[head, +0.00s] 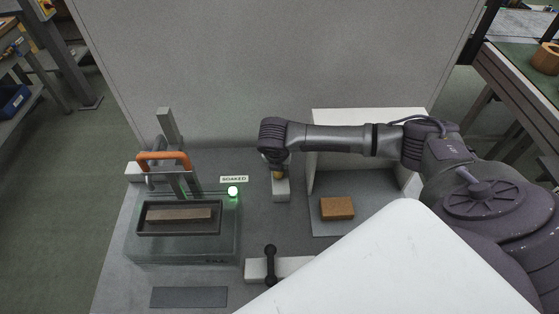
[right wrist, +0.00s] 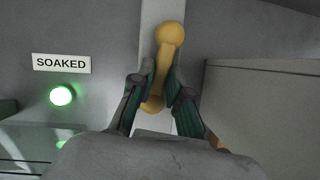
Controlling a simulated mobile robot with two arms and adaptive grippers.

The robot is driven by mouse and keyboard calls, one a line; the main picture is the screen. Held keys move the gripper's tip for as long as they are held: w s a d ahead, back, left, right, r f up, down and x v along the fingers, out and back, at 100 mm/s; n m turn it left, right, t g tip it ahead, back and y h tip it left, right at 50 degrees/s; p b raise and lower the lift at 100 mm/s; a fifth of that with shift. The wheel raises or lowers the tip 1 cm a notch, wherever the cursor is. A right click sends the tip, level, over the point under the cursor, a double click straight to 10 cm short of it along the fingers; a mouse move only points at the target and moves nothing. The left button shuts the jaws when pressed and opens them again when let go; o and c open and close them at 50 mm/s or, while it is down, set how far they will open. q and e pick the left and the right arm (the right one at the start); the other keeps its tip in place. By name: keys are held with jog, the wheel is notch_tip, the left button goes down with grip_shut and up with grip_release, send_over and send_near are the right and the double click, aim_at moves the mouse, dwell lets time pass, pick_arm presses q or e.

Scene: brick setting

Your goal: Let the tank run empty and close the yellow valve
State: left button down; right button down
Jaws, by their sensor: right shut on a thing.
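The glass tank (head: 150,250) stands at the left of the table, with a dark-framed tray (head: 228,222) holding a long brown block (head: 178,215). Whether water is in the tank I cannot tell. The yellow valve (right wrist: 170,35) shows in the right wrist view as a bar with rounded ends, nearly upright in the picture. My right gripper (right wrist: 164,88) is shut on its lower part, one finger on each side. In the head view my arm mostly hides the valve (head: 279,175) above a pale block. My left gripper is not in view.
A green lamp (head: 233,191) glows beside a "SOAKED" sign (head: 234,179). An orange handle (head: 163,156) rises behind the tank. A black lever (head: 270,265) sits on a white block in front. A brown brick (head: 337,208) lies in a white bay (head: 365,125) at right.

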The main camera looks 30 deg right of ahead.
jog(key=m+p, duration=0.2)
jog(key=p, duration=0.1)
jog(key=shift+w+a+r+m+g+h, duration=0.15)
jog(key=shift+r+m+g+h, duration=0.15)
jog(key=shift+m+g, duration=0.1)
jog(key=shift+w+f+m+g+h+p, duration=0.1)
jog(key=shift+m+g+h+p, duration=0.2)
jog(key=shift+m+p, duration=0.7)
jog(key=m+g+p, duration=0.1)
jog(key=m, duration=0.1)
jog(key=shift+w+m, duration=0.15)
jog(key=shift+m, duration=0.15)
jog(key=m, duration=0.1)
jog(key=m+g+p, duration=0.1)
jog(key=m, duration=0.1)
jog(key=shift+w+f+m, duration=0.15)
jog(key=shift+m, duration=0.15)
jog(key=m, duration=0.1)
jog(key=m+g, duration=0.1)
jog(key=m, duration=0.1)
jog(key=m+g, duration=0.1)
jog(key=shift+w+m+p, duration=0.25)
jog(key=shift+m+p, duration=0.05)
jog(key=shift+m, duration=0.1)
jog(key=c, duration=1.1)
grip_release()
